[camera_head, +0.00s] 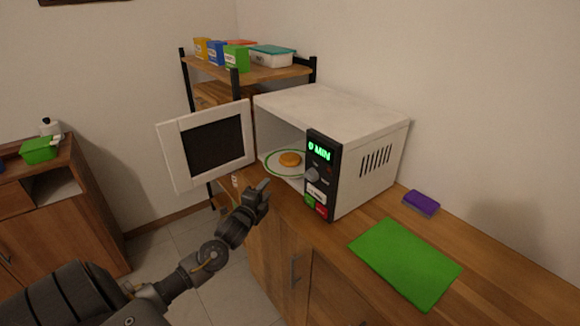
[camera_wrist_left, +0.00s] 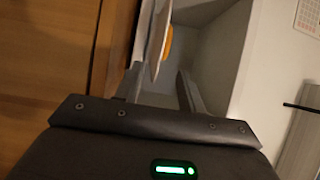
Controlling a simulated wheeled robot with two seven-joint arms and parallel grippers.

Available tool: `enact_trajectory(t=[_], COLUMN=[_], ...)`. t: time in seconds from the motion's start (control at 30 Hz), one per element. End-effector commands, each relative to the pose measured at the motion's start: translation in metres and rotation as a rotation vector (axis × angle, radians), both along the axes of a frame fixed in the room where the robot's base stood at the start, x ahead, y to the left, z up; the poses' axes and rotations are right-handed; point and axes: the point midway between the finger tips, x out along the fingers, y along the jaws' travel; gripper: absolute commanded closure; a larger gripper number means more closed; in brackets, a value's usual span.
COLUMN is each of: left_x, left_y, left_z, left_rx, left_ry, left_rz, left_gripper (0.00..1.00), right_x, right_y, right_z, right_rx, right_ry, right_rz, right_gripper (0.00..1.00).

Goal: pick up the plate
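The plate (camera_head: 271,170) is white with a green rim and lies inside the open microwave (camera_head: 379,137). A round orange-brown piece of food (camera_head: 290,159) sits on it. My left gripper (camera_head: 262,188) is just in front of the microwave opening, short of the plate in the head view. In the left wrist view its two fingers (camera_wrist_left: 162,84) are spread apart with nothing held between them. The plate (camera_wrist_left: 156,42) shows nearly edge-on beyond and between the fingers, with the orange food (camera_wrist_left: 167,43) beside it. My right gripper is in neither view.
The microwave door (camera_head: 168,150) stands wide open to the left of the opening. A green mat (camera_head: 405,262) and a purple sponge-like block (camera_head: 421,203) lie on the wooden counter to the right. A shelf (camera_head: 260,74) with boxes stands behind.

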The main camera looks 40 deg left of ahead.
Motion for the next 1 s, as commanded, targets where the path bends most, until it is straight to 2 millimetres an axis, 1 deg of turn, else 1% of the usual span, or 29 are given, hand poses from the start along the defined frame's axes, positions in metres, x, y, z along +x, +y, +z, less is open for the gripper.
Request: enact_trajectory(t=[0.03, 0.2, 0.3, 0.53, 0.8, 0.9, 1.0], left_x=[0.009, 0.034, 0.043, 0.049, 0.085, 0.093, 0.096], left_y=[0.003, 0.008, 0.010, 0.012, 0.019, 0.022, 0.022], left_z=[0.002, 0.001, 0.000, 0.000, -0.003, -0.003, -0.004], left_rx=[0.000, -0.003, -0.004, -0.004, -0.004, -0.003, -0.003], left_ry=[-0.002, -0.002, -0.001, 0.000, -0.001, 0.000, 0.000], left_rz=[0.002, 0.001, 0.002, 0.001, 0.001, 0.001, 0.000], left_gripper=[0.60, 0.60, 0.60, 0.60, 0.60, 0.60, 0.60], right_x=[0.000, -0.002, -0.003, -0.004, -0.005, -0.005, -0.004], right_y=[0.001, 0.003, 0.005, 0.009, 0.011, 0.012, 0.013], right_z=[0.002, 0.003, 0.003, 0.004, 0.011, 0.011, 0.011], right_rx=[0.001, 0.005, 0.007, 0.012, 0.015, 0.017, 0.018], right_ry=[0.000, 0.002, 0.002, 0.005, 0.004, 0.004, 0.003], right_rz=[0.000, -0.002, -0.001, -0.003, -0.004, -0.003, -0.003], right_gripper=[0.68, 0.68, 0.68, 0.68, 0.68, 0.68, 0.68])
